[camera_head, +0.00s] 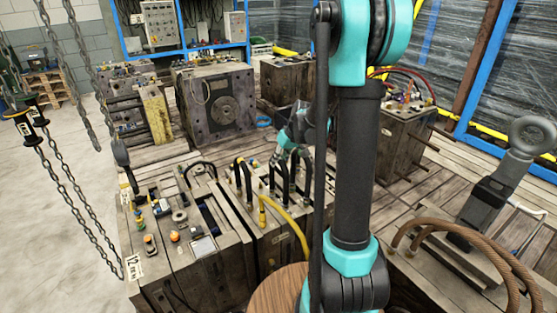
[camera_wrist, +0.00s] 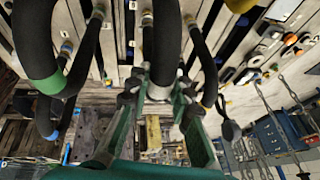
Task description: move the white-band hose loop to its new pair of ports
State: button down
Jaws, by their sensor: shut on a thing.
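My gripper (camera_wrist: 158,98) is shut on the black white-band hose loop (camera_wrist: 161,45); its pale band (camera_wrist: 159,91) shows between the fingers in the wrist view. In the head view my gripper (camera_head: 283,157) is at the back edge of the middle mould (camera_head: 258,238), above its row of black loops, partly hidden by my arm. Whether the held loop's ends sit in ports I cannot tell. A loop with a green band (camera_wrist: 47,80) is to the left in the wrist view.
A yellow hose (camera_head: 287,218) runs across the middle mould. Another mould (camera_head: 180,235) with fittings on top stands close at left. Chains (camera_head: 75,190) hang at far left. Brown hoses (camera_head: 465,228) arch at right. Bare planks (camera_head: 165,147) lie behind the front moulds.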

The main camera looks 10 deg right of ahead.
jog(key=shift+f, duration=0.75)
dwell(1.8)
jog(key=c, duration=1.3)
grip_release()
jog(key=v, duration=1.2)
jog(key=s+f+m+h, duration=0.1)
jog(key=s+f, duration=0.2)
jog(key=s, duration=0.5)
jog(key=s+f+m+h, duration=0.1)
jog(key=s+f, duration=0.3)
jog(key=s, duration=0.4)
jog(key=s+f+m+h, duration=0.1)
jog(key=s+f, duration=0.3)
jog(key=s, duration=0.4)
jog(key=shift+d+m+t+h, duration=0.25)
jog(key=shift+m+t+h, duration=0.05)
jog(key=shift+m, duration=0.1)
